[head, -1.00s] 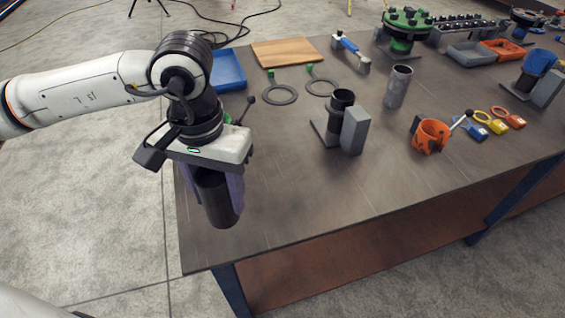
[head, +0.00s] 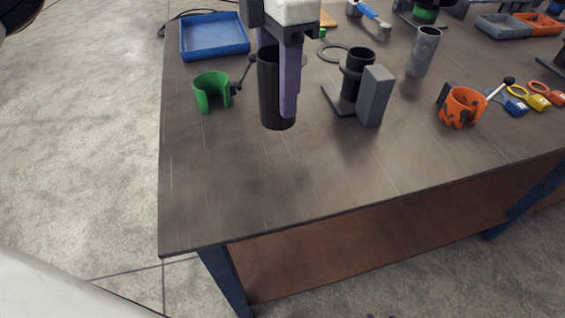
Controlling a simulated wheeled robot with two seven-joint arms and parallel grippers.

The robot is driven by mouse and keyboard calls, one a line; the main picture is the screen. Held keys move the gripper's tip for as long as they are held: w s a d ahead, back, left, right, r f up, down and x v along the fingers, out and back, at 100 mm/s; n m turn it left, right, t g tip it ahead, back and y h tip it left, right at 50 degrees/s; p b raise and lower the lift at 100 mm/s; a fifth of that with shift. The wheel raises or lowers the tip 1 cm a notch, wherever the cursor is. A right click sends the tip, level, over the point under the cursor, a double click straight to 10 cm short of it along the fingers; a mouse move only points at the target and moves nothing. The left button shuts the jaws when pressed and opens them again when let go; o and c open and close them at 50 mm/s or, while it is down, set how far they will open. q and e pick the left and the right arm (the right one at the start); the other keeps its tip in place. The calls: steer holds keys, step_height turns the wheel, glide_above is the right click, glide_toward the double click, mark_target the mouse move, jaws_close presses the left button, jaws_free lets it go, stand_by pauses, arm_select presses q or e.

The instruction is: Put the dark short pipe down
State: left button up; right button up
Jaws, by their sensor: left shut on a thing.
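The dark short pipe (head: 271,98) is upright in the head view, left of the table's middle. My left gripper (head: 288,105) is shut on it, with a purple finger along its right side. A shadow lies on the table just in front of the pipe, and the pipe looks held a little above the surface. I cannot tell the exact gap. The other finger is mostly hidden behind the pipe. The table (head: 240,190) is dark and bare in front of the pipe. My right gripper is not in view.
A green clamp (head: 207,96) stands left of the pipe. A stand with a dark cylinder and grey block (head: 374,96) is to the right. An orange clamp (head: 460,108), a grey pipe (head: 424,50) and a blue tray (head: 213,42) are also on the table. The front left is clear.

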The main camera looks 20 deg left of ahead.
arm_select(q)
steer(key=shift+w+d+r+n, duration=0.25)
steer(key=shift+w+n, duration=0.05)
steer(key=shift+n, duration=0.7)
step_height(320, 180, down, 10)
steer(key=shift+r+b, duration=0.15)
steer(key=shift+b, duration=0.2)
steer(key=o, duration=1.3)
steer(key=shift+f, duration=0.2)
step_height(320, 180, up, 12)
steer(key=shift+r+p, duration=0.15)
steer(key=shift+p, duration=0.15)
